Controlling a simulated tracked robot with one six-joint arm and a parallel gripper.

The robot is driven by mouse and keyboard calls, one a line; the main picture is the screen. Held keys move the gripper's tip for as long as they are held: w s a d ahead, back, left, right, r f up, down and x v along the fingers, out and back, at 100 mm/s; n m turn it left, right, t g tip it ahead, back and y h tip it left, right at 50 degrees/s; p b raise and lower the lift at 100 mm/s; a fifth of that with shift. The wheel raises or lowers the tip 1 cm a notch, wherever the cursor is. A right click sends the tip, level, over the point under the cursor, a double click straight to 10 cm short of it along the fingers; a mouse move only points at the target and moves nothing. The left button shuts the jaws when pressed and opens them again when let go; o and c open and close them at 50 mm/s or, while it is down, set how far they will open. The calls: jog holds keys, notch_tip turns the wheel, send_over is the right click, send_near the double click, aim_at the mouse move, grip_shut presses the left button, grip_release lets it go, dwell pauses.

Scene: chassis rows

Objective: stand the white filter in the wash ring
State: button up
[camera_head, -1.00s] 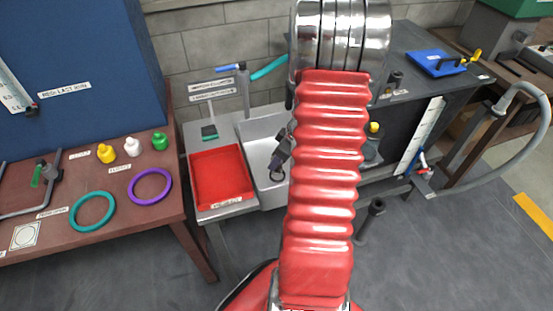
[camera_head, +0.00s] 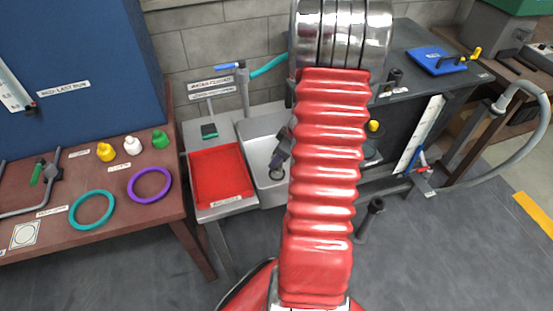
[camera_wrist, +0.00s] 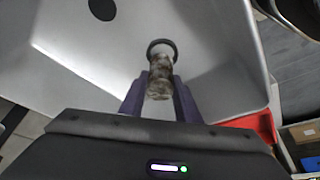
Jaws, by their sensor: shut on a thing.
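My gripper (camera_wrist: 160,77) has purple fingers and is shut on a mottled grey-brown cylinder (camera_wrist: 159,88), the only thing here that fits the filter; it looks stained rather than clean white. A dark ring (camera_wrist: 161,42), which looks like the wash ring, shows at the cylinder's far end in the wrist view. I cannot tell whether the end is inside the ring or just above it. In the head view my gripper (camera_head: 279,157) is low in the grey sink (camera_head: 258,128), with the dark ring (camera_head: 277,176) just below it. The cylinder is hard to make out there.
A red tray (camera_head: 220,177) adjoins the sink's left side. A tap (camera_head: 243,88) with a teal hose stands behind it. The left table holds a teal ring (camera_head: 74,222), a purple ring (camera_head: 133,190) and small bottles. The sink's drain (camera_wrist: 102,9) is clear of my gripper.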

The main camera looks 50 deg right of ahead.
jog(key=shift+f, duration=1.45)
jog(key=o, duration=1.1)
jog(key=v, duration=1.3)
jog(key=shift+s+d+r, duration=0.1)
jog(key=shift+s+r, duration=0.15)
jog(key=shift+r, duration=0.05)
